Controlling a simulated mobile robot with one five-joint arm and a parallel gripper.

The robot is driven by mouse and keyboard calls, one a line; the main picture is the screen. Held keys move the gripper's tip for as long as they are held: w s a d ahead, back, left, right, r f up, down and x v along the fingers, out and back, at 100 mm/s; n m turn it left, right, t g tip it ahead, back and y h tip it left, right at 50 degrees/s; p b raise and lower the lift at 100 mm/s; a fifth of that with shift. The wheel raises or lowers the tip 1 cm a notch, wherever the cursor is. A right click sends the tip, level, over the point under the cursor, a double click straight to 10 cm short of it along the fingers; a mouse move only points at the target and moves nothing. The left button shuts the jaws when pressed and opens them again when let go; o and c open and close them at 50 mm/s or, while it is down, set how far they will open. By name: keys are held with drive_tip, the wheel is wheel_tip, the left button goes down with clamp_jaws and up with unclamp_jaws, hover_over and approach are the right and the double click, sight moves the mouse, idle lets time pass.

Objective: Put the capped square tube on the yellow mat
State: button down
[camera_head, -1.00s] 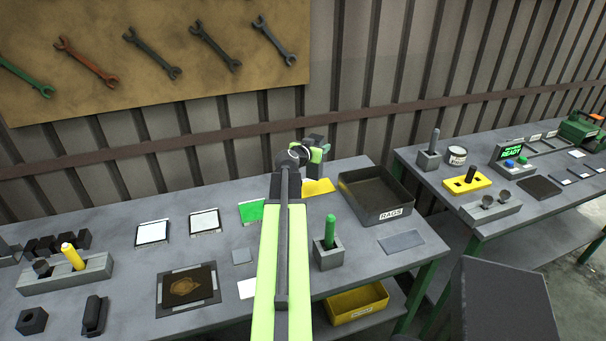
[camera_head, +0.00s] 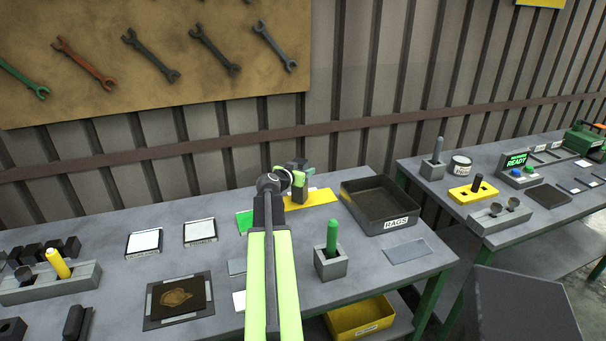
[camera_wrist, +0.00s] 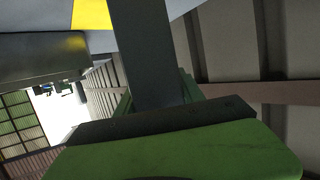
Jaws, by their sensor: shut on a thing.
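My gripper (camera_head: 300,178) is shut on the dark square tube (camera_head: 299,198), which hangs below its green fingers. The tube looks upright in the head view, over the left part of the yellow mat (camera_head: 322,197). I cannot tell whether its lower end touches the mat. In the wrist view the tube (camera_wrist: 145,55) is a plain dark grey bar rising from the green finger, and part of the yellow mat (camera_wrist: 92,14) shows at the top. The cap cannot be made out, as the fingers and arm cover part of the tube.
A dark RAGS tray (camera_head: 397,222) stands right of the mat. A green peg in a grey block (camera_head: 331,266) stands in front. A green-faced panel (camera_head: 243,222) lies to the left. The corrugated wall is close behind the mat.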

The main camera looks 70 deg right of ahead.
drive_tip(key=shift+f, duration=0.15)
drive_tip(key=c, duration=0.7)
unclamp_jaws()
drive_tip(key=p+v, duration=0.1)
drive_tip(key=v, duration=0.3)
drive_tip(key=p+v, duration=0.1)
drive_tip(key=v, duration=0.3)
drive_tip(key=p+v, duration=0.1)
drive_tip(key=v, duration=0.3)
drive_tip(key=shift+r+p, duration=0.3)
